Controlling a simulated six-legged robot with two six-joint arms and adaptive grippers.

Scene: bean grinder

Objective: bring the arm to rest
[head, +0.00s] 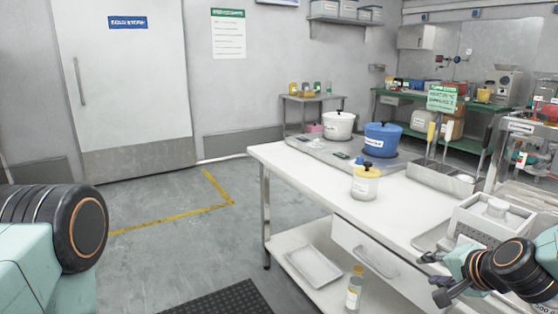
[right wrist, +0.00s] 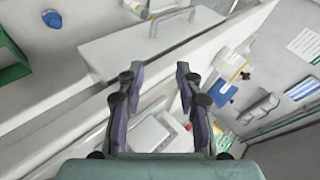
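My right arm comes in at the lower right of the head view, with its gripper (head: 436,276) beside the right part of the white table (head: 300,172). In the right wrist view the two fingers of this gripper (right wrist: 157,82) stand apart with nothing between them. A white drawer front with a handle (right wrist: 172,22) lies beyond the fingertips there. Part of my left arm shows at the lower left of the head view; its gripper is out of the picture.
A tray (head: 313,267) and bottle (head: 354,288) are below. The left floor is clear.

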